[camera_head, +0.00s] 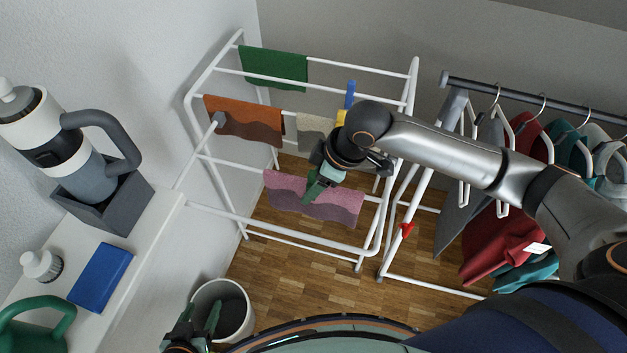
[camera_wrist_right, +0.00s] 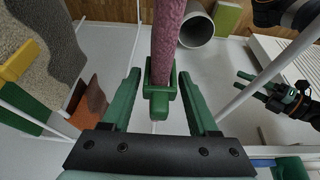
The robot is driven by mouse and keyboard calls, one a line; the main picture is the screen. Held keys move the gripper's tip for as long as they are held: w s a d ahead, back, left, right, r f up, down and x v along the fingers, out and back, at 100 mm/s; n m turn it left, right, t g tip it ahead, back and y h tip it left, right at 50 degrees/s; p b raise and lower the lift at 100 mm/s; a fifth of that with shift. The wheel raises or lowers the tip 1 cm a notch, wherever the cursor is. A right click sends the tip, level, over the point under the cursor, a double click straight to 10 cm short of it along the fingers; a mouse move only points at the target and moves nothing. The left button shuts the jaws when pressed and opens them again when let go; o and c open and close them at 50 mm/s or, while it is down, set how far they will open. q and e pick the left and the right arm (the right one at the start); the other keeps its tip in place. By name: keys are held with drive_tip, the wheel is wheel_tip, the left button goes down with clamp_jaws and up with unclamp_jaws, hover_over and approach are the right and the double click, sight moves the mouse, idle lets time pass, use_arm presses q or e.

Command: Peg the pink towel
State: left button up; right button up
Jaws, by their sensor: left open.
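The pink towel (camera_head: 285,190) hangs over a lower bar of the white drying rack (camera_head: 222,213). In the right wrist view the towel (camera_wrist_right: 168,25) shows edge-on. A green peg (camera_wrist_right: 160,95) sits at the towel's edge, seemingly clipped over it. My right gripper (camera_wrist_right: 158,85) is open, with one green finger on each side of the peg and a visible gap to both. In the head view my right gripper (camera_head: 322,188) is at the towel's right part and hides some of it. My left gripper (camera_head: 203,322) is open and empty, low at the left near the bin.
A green towel (camera_head: 272,66), a brown towel (camera_head: 240,122) and a grey towel (camera_head: 312,128) hang on the rack. A yellow peg (camera_wrist_right: 18,60) is near the grey towel. A grey-white bin (camera_head: 207,287) stands on the floor. Clothes hang at right; a shelf is at left.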

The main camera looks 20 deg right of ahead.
drive_tip(key=shift+o, duration=1.2)
drive_tip(key=p+v, duration=0.1)
drive_tip(key=v, duration=1.1)
drive_tip(key=shift+r, duration=0.3)
drive_tip(key=shift+s, duration=0.1)
